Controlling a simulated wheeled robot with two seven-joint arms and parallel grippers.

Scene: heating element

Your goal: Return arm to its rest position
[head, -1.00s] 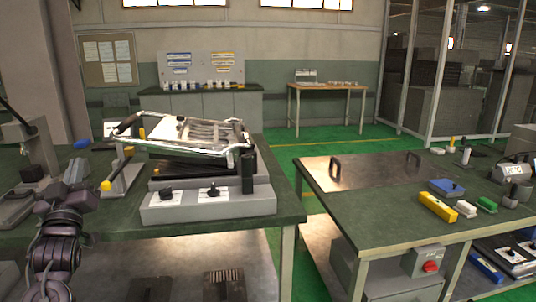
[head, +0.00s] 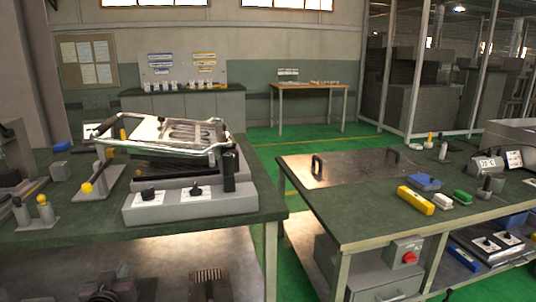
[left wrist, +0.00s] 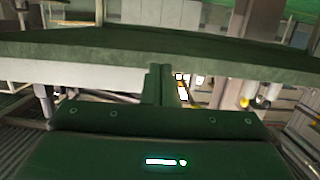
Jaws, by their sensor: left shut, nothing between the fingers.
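The heating device (head: 190,205) stands on the left bench (head: 75,225), with a tilted metal frame (head: 170,133) and a dark heating coil on top. The gripper is apart from it. My right gripper is not in view.
Green floor lies between the benches.

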